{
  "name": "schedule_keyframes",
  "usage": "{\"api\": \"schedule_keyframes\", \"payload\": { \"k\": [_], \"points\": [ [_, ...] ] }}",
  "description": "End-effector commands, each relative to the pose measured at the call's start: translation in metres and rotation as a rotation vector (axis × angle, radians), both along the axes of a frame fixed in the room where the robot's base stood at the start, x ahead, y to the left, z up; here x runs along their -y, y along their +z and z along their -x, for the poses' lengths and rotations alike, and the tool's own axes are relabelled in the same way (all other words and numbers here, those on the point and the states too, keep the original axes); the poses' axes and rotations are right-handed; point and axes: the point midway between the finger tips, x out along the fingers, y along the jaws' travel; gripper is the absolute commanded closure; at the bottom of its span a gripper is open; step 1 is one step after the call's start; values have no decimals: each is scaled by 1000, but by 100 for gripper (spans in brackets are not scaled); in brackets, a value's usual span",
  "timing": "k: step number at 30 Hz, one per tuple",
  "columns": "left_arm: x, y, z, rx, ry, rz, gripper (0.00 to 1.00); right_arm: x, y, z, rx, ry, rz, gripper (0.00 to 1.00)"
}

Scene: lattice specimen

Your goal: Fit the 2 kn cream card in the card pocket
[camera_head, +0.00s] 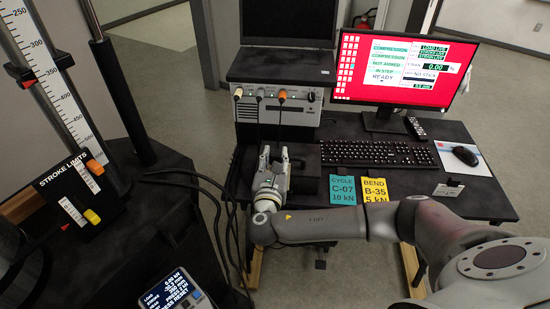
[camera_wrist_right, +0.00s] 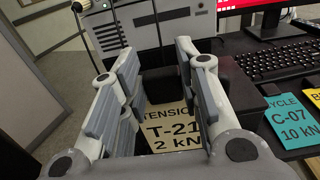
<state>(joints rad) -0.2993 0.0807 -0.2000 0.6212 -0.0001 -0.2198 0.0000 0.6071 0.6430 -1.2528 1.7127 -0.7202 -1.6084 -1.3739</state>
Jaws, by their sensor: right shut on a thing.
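The cream card (camera_wrist_right: 172,133) shows in the right wrist view between the fingers of my right gripper (camera_wrist_right: 160,78); it reads T-21, 2 kN. My right gripper (camera_head: 274,156) is over the left part of the desk in the head view, its fingers pointing away from me. A dark block (camera_wrist_right: 163,92) shows between the fingertips. The card is hidden in the head view. I cannot tell which thing is the card pocket. My left gripper is not in view.
A teal C-07 card (camera_head: 342,190) and a yellow B-35 card (camera_head: 375,191) lie at the desk's front, right of the gripper. A black box (camera_head: 305,181) stands close beside it. A grey control unit (camera_head: 280,108) is behind. A keyboard (camera_head: 378,153) lies farther right.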

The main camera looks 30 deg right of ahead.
Motion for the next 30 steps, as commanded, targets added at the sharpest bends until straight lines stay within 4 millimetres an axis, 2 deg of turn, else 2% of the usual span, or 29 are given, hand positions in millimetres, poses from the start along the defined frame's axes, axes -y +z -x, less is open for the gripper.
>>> {"api": "schedule_keyframes", "payload": {
  "k": [10,30],
  "points": [
    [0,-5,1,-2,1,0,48,0,-12,0,-1,0,0,90],
    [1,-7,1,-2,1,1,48,0,-15,0,-1,0,-1,90]
  ]
}}
